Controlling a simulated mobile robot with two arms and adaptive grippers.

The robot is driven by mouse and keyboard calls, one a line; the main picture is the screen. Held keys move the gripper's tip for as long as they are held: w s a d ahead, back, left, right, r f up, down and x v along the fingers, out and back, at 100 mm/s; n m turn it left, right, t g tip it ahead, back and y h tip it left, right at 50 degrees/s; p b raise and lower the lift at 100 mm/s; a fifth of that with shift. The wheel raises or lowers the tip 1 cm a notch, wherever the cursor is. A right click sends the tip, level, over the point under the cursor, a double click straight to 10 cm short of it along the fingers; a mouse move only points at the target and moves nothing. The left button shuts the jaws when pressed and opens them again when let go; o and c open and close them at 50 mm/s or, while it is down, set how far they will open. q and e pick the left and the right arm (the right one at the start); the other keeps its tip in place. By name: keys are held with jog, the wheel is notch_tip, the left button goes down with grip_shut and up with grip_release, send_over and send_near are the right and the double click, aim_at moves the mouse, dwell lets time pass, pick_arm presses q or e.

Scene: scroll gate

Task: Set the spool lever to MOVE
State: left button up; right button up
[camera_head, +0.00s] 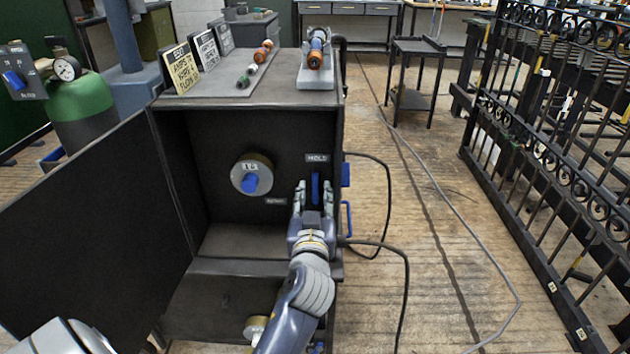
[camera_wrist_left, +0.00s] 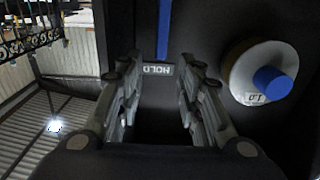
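The spool lever is a blue upright bar (camera_head: 315,188) on the right side of the black cabinet's inner back panel, below a HOLD label (camera_head: 317,158). Part of it is hidden by my left gripper (camera_head: 313,202), whose fingers stand either side of it in the head view. In the left wrist view the gripper (camera_wrist_left: 158,82) is open, with nothing held between the fingers. The blue bar (camera_wrist_left: 163,30) shows beyond the fingertips, and the HOLD label (camera_wrist_left: 157,70) sits between them. I cannot tell whether they touch the bar. A second small label (camera_head: 275,202) lies lower left, too small to read.
A round dial with a blue knob (camera_head: 250,183) is left of the lever. The open cabinet door (camera_head: 95,235) fills the left. Cables hang at the cabinet's right side. A scrollwork gate (camera_head: 560,160) stands at the right, with open floor (camera_head: 440,240) between.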

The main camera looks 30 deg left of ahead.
aim_at(315, 177)
pick_arm(q)
jog(key=x, duration=0.6)
jog(key=shift+a, duration=0.1)
jog(key=shift+c, duration=0.3)
grip_shut()
